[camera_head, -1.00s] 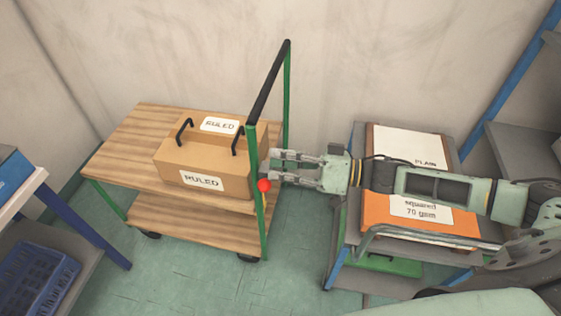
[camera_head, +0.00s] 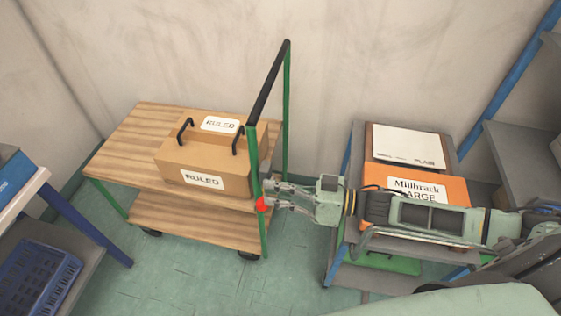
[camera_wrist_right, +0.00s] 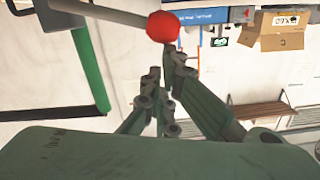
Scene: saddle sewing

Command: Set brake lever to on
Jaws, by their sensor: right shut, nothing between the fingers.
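The brake lever's red knob (camera_head: 262,204) is beside the green upright of the wooden trolley (camera_head: 145,189). In the right wrist view the red knob (camera_wrist_right: 163,27) sits at the end of a grey rod (camera_wrist_right: 118,14), right at the fingertips. My right gripper (camera_head: 270,194) is shut and empty, its fingertips at the knob and close to the upright. In the right wrist view its fingers (camera_wrist_right: 168,70) come together just below the knob; whether they touch it I cannot tell. My left gripper is not in view.
A box labelled RULED (camera_head: 205,165) with black handles rests on the trolley top. The trolley's push bar (camera_head: 270,80) rises above my gripper. A grey rack (camera_head: 352,160) with paper packs stands under my right arm. Blue-legged shelving (camera_head: 85,220) is at the left. Green floor (camera_head: 190,275) is open in front.

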